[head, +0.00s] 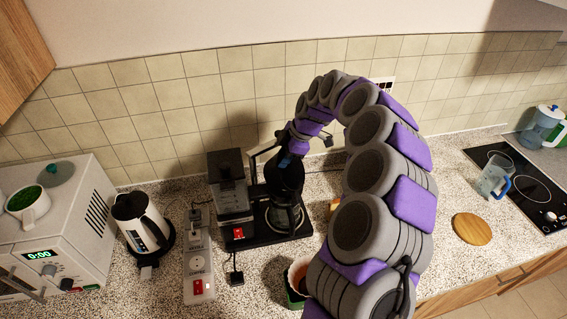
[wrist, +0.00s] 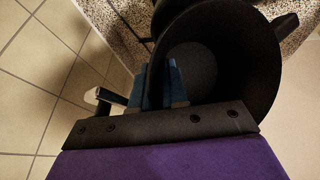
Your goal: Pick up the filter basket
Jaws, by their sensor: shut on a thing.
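The black, cone-shaped filter basket (head: 286,176) is at the coffee maker (head: 232,190), above the glass carafe (head: 284,218). In the wrist view the basket (wrist: 235,50) shows its open, empty-looking inside. My gripper (head: 291,149) reaches down to the basket's rim from above. Its blue fingers (wrist: 160,88) are shut on the basket's near wall, with one finger inside it and one outside. I cannot tell whether the basket still touches the coffee maker or the carafe.
A power strip (head: 198,262) and a kettle (head: 140,222) stand left of the coffee maker, beside a white microwave (head: 60,232). A small pot (head: 299,274) is in front. A round wooden board (head: 472,229), a clear jug (head: 494,178) and a black hob (head: 522,185) are at right.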

